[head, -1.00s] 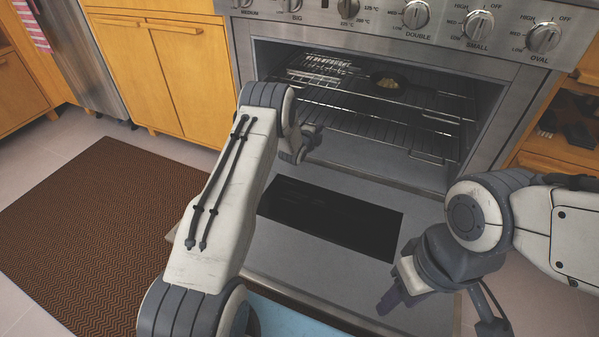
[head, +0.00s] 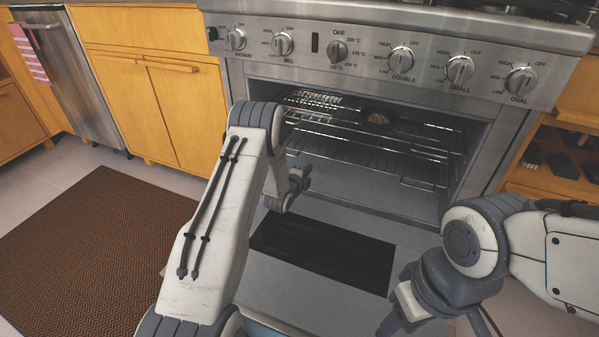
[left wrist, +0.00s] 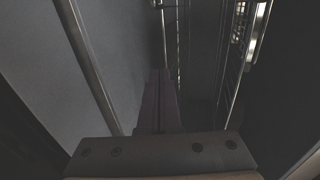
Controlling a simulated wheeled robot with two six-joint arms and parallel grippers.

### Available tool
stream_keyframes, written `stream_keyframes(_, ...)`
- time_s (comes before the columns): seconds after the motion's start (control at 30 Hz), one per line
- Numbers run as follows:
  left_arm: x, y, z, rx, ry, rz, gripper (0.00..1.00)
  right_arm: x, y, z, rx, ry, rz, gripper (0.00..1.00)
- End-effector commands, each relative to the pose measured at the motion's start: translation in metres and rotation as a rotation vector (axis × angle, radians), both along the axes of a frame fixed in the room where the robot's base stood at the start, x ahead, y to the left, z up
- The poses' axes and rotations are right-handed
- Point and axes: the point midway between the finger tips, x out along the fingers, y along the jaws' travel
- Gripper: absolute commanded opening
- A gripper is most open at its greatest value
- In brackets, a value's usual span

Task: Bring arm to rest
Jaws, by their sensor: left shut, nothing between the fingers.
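My left arm reaches forward in the head view, over the open oven door (head: 215,285). My left gripper (head: 301,178) is in front of the oven opening, partly hidden behind its own wrist. In the left wrist view its fingers (left wrist: 160,98) are together and empty, with oven rack bars beyond them. My right arm is bent at the right, with its gripper (head: 390,326) low over the door's right side. The right fingertips are too dark and small to read.
The oven (head: 470,130) stands open with wire racks (head: 350,155) inside. A dark pan (head: 377,118) with food sits on the upper rack. A brown mat (head: 90,250) lies on the floor at left. Wooden cabinets (head: 155,100) flank the oven.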

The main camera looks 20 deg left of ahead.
Motion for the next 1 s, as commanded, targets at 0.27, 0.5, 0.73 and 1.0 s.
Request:
stream_keyframes(0.27, -0.041, -0.001, 0.014, 0.0, 0.001, -0.002, 0.0, 0.0, 0.0, 0.02, 0.0, 0.0, 0.0, 0.45)
stream_keyframes(0.5, -0.046, -0.004, 0.017, -0.005, 0.004, -0.004, 0.0, 0.0, 0.0, 0.021, 0.0, 0.0, 0.0, 0.45)
stream_keyframes(0.73, -0.046, -0.068, 0.064, -0.167, 0.17, -0.004, 0.0, 0.0, 0.0, 0.027, 0.0, 0.0, 0.0, 0.45)
stream_keyframes(1.0, -0.135, -0.186, 0.144, -0.474, 0.566, 0.137, 0.0, 0.0, 0.0, 0.036, 0.0, 0.0, 0.0, 0.45)
